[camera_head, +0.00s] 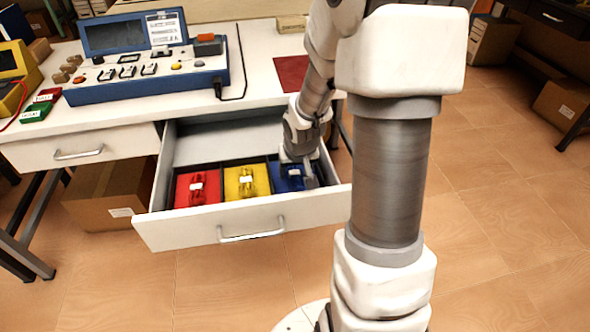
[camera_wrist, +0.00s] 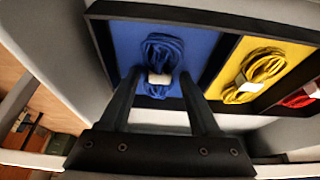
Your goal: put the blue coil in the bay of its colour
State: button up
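The blue coil (camera_wrist: 162,60), a looped blue cable with a white band, lies in the blue bay (camera_wrist: 205,40) of the open drawer. In the head view the blue bay (camera_head: 279,184) is at the right end of the row, and my gripper hides most of the coil. My gripper (camera_wrist: 160,77) is open, pointing down into this bay, with one fingertip on each side of the coil's lower end. I see gaps between the fingers and the coil. My gripper also shows in the head view (camera_head: 299,172).
The yellow bay holds a yellow coil (camera_head: 246,184), and the red bay a red coil (camera_head: 197,187). Dark dividers separate the bays. The drawer front (camera_head: 240,222) stands out from the white table (camera_head: 262,85). A blue console (camera_head: 150,76) stands on the table.

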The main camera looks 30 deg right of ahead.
jog(key=shift+r, duration=0.1)
jog(key=shift+r+p, duration=0.25)
jog(key=shift+p, duration=0.05)
jog(key=p+v, duration=0.6)
jog(key=v, duration=0.6)
jog(key=shift+p, duration=0.35)
jog(key=shift+f, duration=0.15)
